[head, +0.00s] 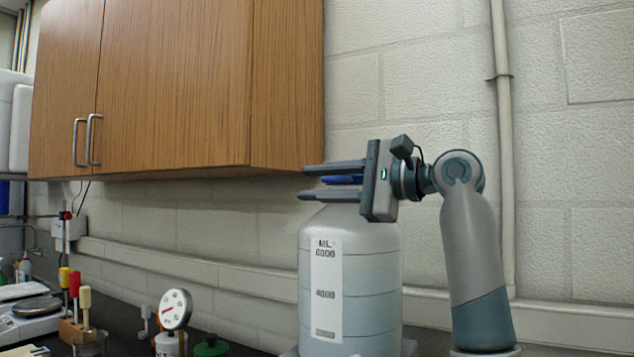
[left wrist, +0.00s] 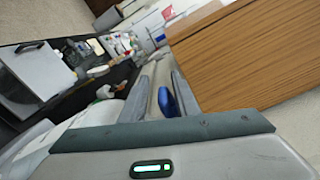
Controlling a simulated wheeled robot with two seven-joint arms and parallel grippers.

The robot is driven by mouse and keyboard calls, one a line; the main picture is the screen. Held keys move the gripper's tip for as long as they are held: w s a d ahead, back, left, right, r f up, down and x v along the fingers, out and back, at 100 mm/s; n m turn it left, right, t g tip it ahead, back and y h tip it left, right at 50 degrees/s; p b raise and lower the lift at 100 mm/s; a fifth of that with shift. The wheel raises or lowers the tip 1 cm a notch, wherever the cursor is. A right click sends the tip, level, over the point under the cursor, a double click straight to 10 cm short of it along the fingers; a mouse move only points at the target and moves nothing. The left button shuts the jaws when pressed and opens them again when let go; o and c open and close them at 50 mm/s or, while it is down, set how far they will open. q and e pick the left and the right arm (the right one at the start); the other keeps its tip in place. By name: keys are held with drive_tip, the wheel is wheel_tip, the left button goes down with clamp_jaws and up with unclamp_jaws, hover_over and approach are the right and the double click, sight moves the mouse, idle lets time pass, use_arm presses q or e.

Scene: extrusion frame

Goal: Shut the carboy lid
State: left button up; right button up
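The carboy (head: 372,290) is a large pale translucent bottle with a printed volume scale, upright on the right of the head view. Its blue lid (head: 343,180) shows at the top, partly hidden by my left gripper (head: 318,181). The gripper's two fingers are spread, one above and one below the blue part, with narrow gaps visible. In the left wrist view the blue lid (left wrist: 167,102) lies between the fingers (left wrist: 165,90), nearer the right one. The neck is hidden, so I cannot tell how far the lid is closed. My right gripper is not in view.
A wooden wall cabinet (head: 180,90) hangs to the left of the gripper, close to it in the picture. A round gauge (head: 175,309), a green-capped bottle (head: 210,347) and a scale (head: 35,308) stand on the dark bench at lower left. A vertical pipe (head: 503,130) runs up the wall behind.

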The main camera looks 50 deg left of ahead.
use_arm(q)
drive_tip(key=shift+d+r, duration=0.1)
drive_tip(key=shift+d, duration=0.05)
drive_tip(key=shift+w+d, duration=0.25)
drive_tip(key=shift+d, duration=0.3)
drive_tip(key=b+v, duration=0.1)
drive_tip(key=v, duration=1.5)
drive_tip(key=shift+b, duration=0.4)
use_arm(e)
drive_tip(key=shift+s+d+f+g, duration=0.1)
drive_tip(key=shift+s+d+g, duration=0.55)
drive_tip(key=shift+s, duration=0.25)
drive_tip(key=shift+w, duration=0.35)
